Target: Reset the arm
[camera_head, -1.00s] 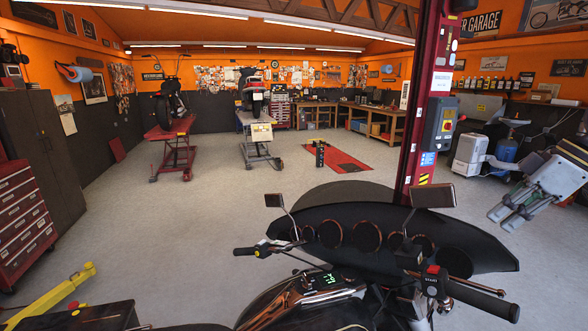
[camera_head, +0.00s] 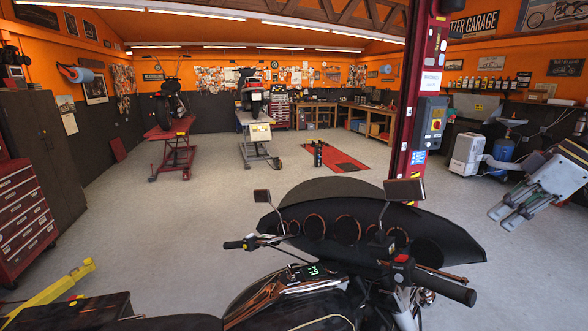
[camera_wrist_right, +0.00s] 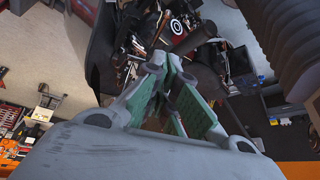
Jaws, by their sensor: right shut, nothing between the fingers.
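My right arm comes in from the right edge of the head view. Its gripper (camera_head: 504,217) hangs in the air over the floor, tilted down and to the left, right of the near motorcycle (camera_head: 345,235). In the right wrist view, its grey fingers with green pads (camera_wrist_right: 168,75) come together in the middle with no held object to be seen. The motorcycle's controls lie beyond the fingers in that view. My left arm and gripper are not in the head view.
The near black motorcycle fills the bottom middle. A red lift post (camera_head: 411,110) with a control box (camera_head: 432,122) stands behind it. A grey-white machine (camera_head: 467,154) stands at the right, and a red tool cabinet (camera_head: 25,225) at the left.

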